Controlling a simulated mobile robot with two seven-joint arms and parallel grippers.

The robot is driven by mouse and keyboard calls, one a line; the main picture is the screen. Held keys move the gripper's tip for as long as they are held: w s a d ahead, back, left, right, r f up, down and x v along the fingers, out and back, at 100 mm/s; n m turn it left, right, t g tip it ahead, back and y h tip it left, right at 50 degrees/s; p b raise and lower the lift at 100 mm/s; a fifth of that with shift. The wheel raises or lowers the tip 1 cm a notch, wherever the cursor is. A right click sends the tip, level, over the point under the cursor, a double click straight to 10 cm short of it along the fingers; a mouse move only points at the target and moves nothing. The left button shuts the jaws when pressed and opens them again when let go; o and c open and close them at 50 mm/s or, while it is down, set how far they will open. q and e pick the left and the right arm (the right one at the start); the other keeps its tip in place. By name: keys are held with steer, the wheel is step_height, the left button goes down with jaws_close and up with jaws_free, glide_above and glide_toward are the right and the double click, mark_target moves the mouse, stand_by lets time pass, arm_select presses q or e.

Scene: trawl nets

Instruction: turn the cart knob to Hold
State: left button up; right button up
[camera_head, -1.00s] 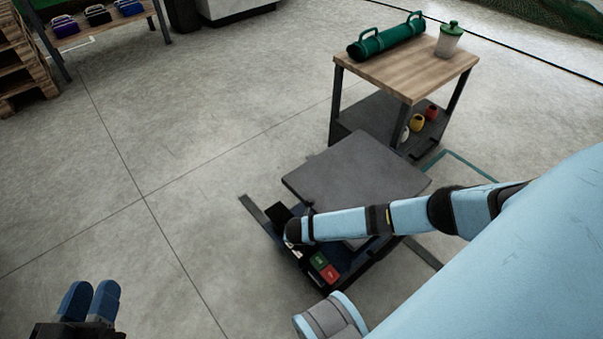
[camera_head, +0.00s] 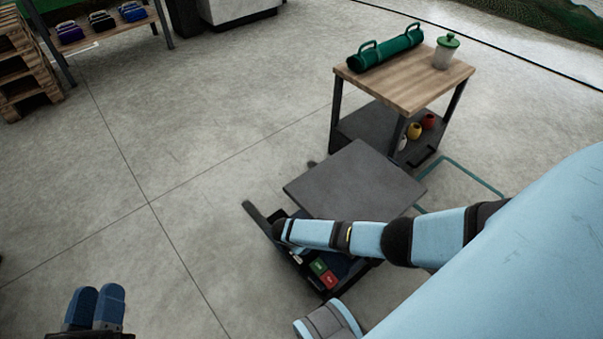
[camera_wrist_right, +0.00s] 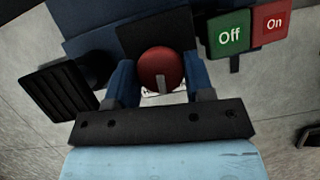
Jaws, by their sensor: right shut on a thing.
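The cart (camera_head: 355,180) stands on the floor below me, with a flat grey top and a dark blue control end. A red round knob (camera_wrist_right: 158,62) with a pale pointer mark shows in the right wrist view, the mark toward the picture's bottom. My right gripper (camera_wrist_right: 161,74) is shut on the knob, one blue finger on each side. I see no Hold label. In the head view my right forearm hides the knob and the gripper. My left gripper (camera_head: 97,302) is at lower left, away from the cart, its blue fingers together and empty.
A wooden-topped table (camera_head: 405,85) behind the cart holds a green roll (camera_head: 385,50) and a lidded jar (camera_head: 446,52).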

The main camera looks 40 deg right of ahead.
steer(key=m+g, duration=0.1)
steer(key=m, duration=0.2)
steer(key=shift+a+m, duration=0.1)
steer(key=shift+m, duration=0.2)
steer(key=shift+m+g+y, duration=0.6)
steer(key=shift+m+g, duration=0.2)
steer(key=shift+m, duration=1.1)
steer(key=o, duration=0.9)
steer(key=shift+w, duration=0.1)
